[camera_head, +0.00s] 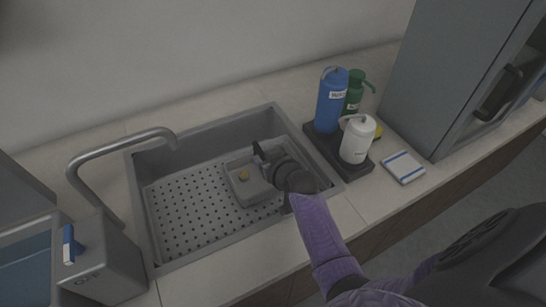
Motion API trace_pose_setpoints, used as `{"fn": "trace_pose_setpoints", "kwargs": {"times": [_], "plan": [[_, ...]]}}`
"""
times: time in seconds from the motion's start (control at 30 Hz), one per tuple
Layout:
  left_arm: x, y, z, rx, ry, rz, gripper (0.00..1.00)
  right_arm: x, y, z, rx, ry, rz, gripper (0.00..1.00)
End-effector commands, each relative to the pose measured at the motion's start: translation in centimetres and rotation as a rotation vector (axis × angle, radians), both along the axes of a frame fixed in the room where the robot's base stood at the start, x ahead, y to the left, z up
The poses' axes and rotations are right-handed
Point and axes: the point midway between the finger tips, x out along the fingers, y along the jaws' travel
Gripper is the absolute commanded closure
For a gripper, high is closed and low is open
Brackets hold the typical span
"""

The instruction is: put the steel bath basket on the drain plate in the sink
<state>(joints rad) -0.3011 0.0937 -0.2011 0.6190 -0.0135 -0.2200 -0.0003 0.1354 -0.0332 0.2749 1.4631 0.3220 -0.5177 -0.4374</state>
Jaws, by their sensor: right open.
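The steel bath basket (236,190), a shallow grey rectangular tray, is in the right part of the sink (163,261). It appears to rest on the perforated drain plate (185,215). A small yellowish piece (243,174) shows inside the basket. My right gripper (262,158) is open over the basket's right back part and hides some of it. I cannot tell whether the fingers touch the basket. My left gripper is out of view.
A curved tap (115,145) arches over the sink's left side. A box marked OFF (103,262) stands front left beside a blue-lined bath (25,265). Blue (330,105), green (355,88) and white (357,140) bottles stand right, near a notepad (404,167) and a grey cabinet (430,80).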

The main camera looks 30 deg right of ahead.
Motion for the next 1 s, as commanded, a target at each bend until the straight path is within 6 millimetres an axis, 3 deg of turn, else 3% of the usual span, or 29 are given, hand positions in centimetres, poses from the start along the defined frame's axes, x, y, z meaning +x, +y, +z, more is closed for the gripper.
{"fn": "trace_pose_setpoints", "kwargs": {"times": [0.23,0.5,1.0], "plan": [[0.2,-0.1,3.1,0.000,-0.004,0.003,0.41,-5.1,0.3,3.3,0.000,0.002,0.001,0.45],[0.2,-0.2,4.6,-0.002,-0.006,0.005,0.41,-9.7,0.6,5.5,0.000,0.002,0.001,0.45],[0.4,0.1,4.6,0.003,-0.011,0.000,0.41,-10.2,0.6,5.6,0.000,0.002,0.002,0.45]]}}
